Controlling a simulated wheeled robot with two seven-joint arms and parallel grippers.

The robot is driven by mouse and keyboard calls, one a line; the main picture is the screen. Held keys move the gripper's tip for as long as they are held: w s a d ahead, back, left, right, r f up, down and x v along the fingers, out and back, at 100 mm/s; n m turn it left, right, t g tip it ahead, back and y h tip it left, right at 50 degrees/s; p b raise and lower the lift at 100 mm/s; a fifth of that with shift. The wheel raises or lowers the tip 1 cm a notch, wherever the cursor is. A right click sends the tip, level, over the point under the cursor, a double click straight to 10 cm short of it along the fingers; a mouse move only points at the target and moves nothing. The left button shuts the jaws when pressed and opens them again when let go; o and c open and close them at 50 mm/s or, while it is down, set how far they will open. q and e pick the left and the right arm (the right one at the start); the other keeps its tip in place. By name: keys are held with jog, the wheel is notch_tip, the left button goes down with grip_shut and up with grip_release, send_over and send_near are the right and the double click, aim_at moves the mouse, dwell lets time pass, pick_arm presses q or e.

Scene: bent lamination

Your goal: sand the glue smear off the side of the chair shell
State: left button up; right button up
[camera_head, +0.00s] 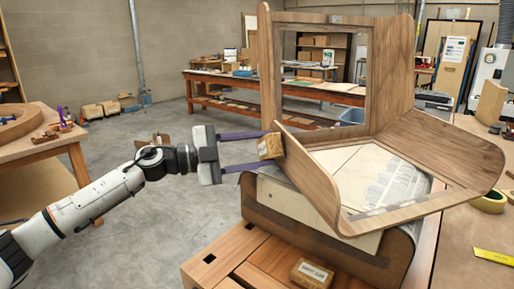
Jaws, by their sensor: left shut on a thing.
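The bent-wood chair shell (318,188) rests on a curved form (330,245) on the bench, its open frame standing upright behind. My left gripper (268,149) comes in from the left, shut on a tan block (268,148) that looks like a sanding block. The block is at the outer left side of the shell; I cannot tell if it touches the wood. The glue smear cannot be made out; the block and fingers cover part of that side. My right gripper is not in view.
A second small labelled block (312,273) lies on the wooden bench top (225,262) in front. A tape roll (489,201) and a yellow strip (494,256) lie on the table at right. Open concrete floor (150,220) lies around my left arm.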

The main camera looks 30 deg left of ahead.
aim_at(267, 155)
pick_arm(q)
jog(key=shift+w+d+p, duration=0.2)
jog(key=shift+w+p, duration=0.1)
jog(key=shift+p, duration=0.05)
jog(key=shift+s, duration=0.1)
jog(key=shift+s+d+p, duration=0.65)
jog(key=shift+s+d, duration=0.6)
jog(key=shift+d, duration=0.2)
jog(key=shift+d+r, duration=0.1)
jog(key=shift+d, duration=0.05)
jog(key=shift+w, duration=0.15)
jog(key=shift+w+a, duration=1.25)
jog(key=shift+a, duration=0.25)
